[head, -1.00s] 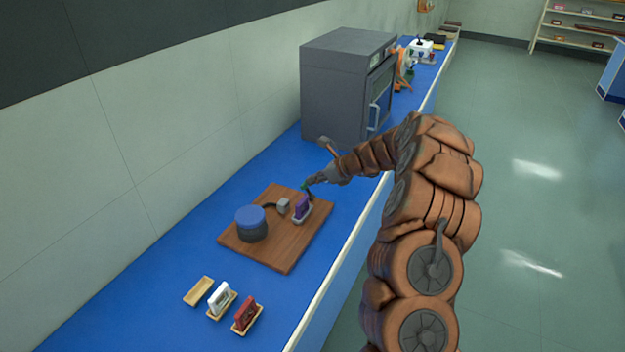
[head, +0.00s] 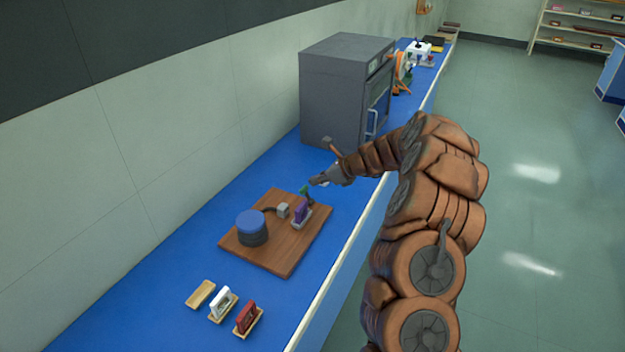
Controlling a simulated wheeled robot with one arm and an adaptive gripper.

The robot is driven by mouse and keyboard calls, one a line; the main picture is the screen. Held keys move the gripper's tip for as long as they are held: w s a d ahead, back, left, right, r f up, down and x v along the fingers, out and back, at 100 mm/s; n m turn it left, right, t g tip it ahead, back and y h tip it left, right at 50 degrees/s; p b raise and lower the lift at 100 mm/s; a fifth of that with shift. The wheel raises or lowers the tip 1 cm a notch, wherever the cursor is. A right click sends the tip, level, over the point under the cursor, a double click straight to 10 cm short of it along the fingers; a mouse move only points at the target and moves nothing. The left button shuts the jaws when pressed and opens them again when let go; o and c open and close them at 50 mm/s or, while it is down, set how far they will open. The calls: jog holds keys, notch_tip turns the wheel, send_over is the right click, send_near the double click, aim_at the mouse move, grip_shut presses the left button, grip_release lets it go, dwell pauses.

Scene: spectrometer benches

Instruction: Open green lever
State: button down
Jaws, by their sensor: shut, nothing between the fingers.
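The green lever (head: 304,190) is a small green piece at the back right of a brown wooden board (head: 262,262), just behind a purple block (head: 300,211) in a pale holder. My gripper (head: 315,181) is shut and empty, with its tip just above and to the right of the lever. I cannot tell whether the tip touches it. The lever's exact tilt is too small to make out.
A dark cylinder with a blue top (head: 251,226) and a small grey block (head: 283,210) stand on the board. White (head: 221,302) and red (head: 246,317) pieces sit in trays in front. A large grey oven-like box (head: 335,95) stands behind my gripper.

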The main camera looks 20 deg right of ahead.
jog(key=s+d+r+b, duration=0.1)
jog(key=r, duration=0.4)
jog(key=s+d+r+b, duration=0.1)
jog(key=s+d+r, duration=0.1)
jog(key=r, duration=0.3)
jog(key=shift+s+r, duration=0.25)
jog(key=shift+r, duration=0.1)
jog(key=s+a+r+n+g, duration=0.3)
jog(key=s+a+n+g, duration=0.3)
jog(key=s+a+n, duration=1.2)
jog(key=s+f+n+g+h, duration=0.1)
jog(key=s+n, duration=0.4)
jog(key=s, duration=1)
jog(key=s+f+n+g+h, duration=0.2)
jog(key=s+n+h, duration=0.3)
jog(key=s, duration=1.1)
jog(key=shift+d+f+g+h, duration=0.15)
jog(key=shift+f+g+h, duration=0.15)
jog(key=shift+f, duration=0.3)
